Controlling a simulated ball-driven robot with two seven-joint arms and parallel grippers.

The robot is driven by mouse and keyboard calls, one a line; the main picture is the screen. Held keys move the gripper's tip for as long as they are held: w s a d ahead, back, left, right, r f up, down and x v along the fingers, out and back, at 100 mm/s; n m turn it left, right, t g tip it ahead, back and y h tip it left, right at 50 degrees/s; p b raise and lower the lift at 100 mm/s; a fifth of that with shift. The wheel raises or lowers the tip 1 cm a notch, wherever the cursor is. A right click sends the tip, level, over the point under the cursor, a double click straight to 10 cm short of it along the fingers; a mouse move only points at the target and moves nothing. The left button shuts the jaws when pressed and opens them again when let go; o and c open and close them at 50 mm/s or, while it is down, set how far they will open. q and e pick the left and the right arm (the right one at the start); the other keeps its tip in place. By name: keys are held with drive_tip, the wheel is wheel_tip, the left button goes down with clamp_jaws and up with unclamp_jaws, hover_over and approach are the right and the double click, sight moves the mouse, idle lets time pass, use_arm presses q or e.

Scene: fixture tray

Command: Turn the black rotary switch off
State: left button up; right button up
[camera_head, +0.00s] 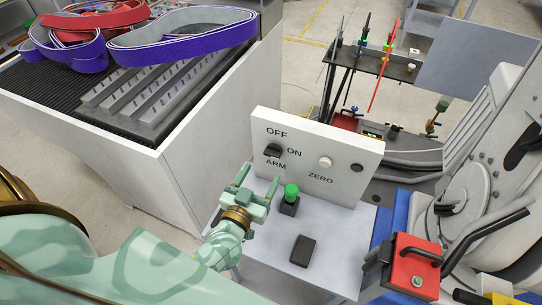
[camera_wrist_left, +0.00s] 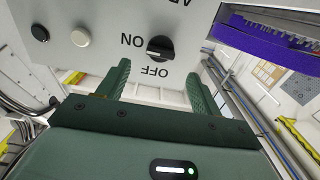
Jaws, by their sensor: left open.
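The black rotary switch (camera_head: 272,150) sits on the upright white panel (camera_head: 340,160), with OFF above it, ON to its right and ARM below. In the left wrist view, which is upside down, the switch (camera_wrist_left: 160,48) has a pale mark on the side toward ON. My left gripper (camera_head: 259,178) is open and empty, in front of and a little below the switch, apart from it. In the left wrist view its two fingers (camera_wrist_left: 160,68) stand either side of the switch's line. My right gripper is not in view.
The panel also carries a pale ZERO button (camera_head: 325,162) and a dark round fitting (camera_head: 357,168). A green-topped button (camera_head: 291,192) and a black block (camera_head: 303,250) stand on the white tabletop (camera_head: 335,240). A red box (camera_head: 416,265) is at right; a grey-white cabinet (camera_head: 200,140) is at left.

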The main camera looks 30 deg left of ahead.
sight(271, 156)
use_arm(q)
drive_tip(key=w, duration=0.7)
drive_tip(key=shift+w+a, duration=0.1)
drive_tip(key=shift+a, duration=0.15)
drive_tip(key=c, duration=1)
